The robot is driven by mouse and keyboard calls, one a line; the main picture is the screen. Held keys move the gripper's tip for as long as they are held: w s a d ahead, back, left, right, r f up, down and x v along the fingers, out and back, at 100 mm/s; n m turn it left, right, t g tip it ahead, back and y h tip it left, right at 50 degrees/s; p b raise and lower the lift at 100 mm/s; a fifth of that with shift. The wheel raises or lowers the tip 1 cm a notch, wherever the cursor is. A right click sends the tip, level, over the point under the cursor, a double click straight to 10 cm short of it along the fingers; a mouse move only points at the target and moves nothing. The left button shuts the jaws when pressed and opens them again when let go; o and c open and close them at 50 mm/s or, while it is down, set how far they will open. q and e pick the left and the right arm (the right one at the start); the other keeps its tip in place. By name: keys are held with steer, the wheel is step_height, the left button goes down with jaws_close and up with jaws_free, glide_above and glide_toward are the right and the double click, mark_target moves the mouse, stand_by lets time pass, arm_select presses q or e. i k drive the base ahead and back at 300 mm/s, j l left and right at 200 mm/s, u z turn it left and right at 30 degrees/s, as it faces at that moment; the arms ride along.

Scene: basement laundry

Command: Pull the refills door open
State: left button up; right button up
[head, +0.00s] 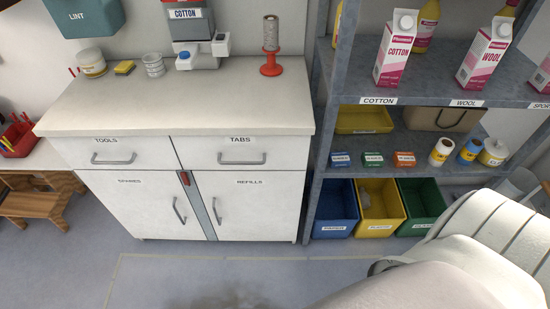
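The refills door (252,212) is the lower right door of a white cabinet in the head view, with a "REFILLS" label near its top. It looks closed. Its grey bar handle (217,212) is slightly slanted, near the door's left edge. A grey-blue vertical strip (202,209) runs between this door and the spares door (135,205), with a red piece (184,180) at its top left. Neither gripper is in view. A white arm part of mine fills the lower right corner.
Above are the tools drawer (115,151) and tabs drawer (235,151), both closed. A grey shelf rack (440,92) with bins at its base stands right of the cabinet. A wooden step stool (38,200) stands left. The floor (180,275) before the doors is clear.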

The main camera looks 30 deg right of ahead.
mark_target(239, 205)
steer(key=z, duration=0.7)
